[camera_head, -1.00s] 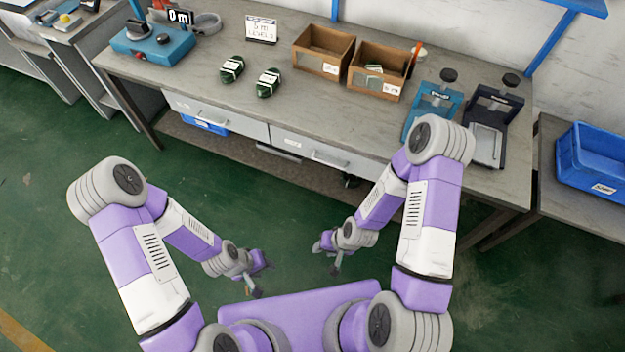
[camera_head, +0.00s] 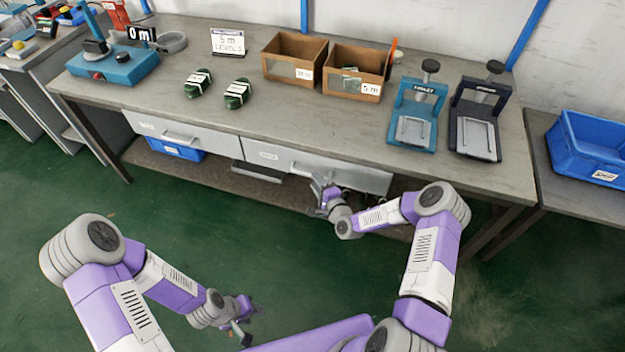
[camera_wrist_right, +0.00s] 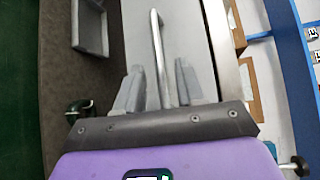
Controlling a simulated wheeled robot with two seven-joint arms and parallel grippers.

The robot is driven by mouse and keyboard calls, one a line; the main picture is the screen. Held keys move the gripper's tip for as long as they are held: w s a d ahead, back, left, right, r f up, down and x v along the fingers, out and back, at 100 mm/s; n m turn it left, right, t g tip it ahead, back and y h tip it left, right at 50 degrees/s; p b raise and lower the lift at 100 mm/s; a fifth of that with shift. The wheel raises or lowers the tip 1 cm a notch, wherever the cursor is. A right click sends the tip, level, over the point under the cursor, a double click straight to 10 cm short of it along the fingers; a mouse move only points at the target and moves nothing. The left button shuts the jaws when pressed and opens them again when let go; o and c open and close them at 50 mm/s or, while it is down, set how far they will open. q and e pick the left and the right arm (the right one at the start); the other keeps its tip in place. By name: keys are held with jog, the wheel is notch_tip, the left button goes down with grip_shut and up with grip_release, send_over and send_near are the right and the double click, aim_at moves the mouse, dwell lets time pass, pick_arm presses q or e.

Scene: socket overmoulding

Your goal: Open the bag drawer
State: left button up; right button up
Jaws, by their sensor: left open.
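Two pale grey drawers sit under the front edge of the workbench, a left one (camera_head: 205,138) and a right one (camera_head: 350,177); both look closed, and their small labels are too small to read. My right gripper (camera_head: 322,188) is at the right drawer's bar handle. In the right wrist view the handle (camera_wrist_right: 158,45) runs between the two fingers of my right gripper (camera_wrist_right: 160,88), which stand apart with a gap on each side. My left gripper (camera_head: 244,334) is open and empty, low over the floor and away from the bench.
On the bench stand a blue scale-like device (camera_head: 115,68), two dark green bundles (camera_head: 197,84), two wooden boxes (camera_head: 275,68), a blue press (camera_head: 412,130) and a black press (camera_head: 476,138). A blue crate (camera_head: 195,154) is on the lower shelf. The floor ahead is clear.

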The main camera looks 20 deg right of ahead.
jog(key=x, duration=0.3)
jog(key=shift+w+a+b, duration=0.1)
jog(key=shift+w+b, duration=0.2)
jog(key=shift+b, duration=0.1)
grip_shut()
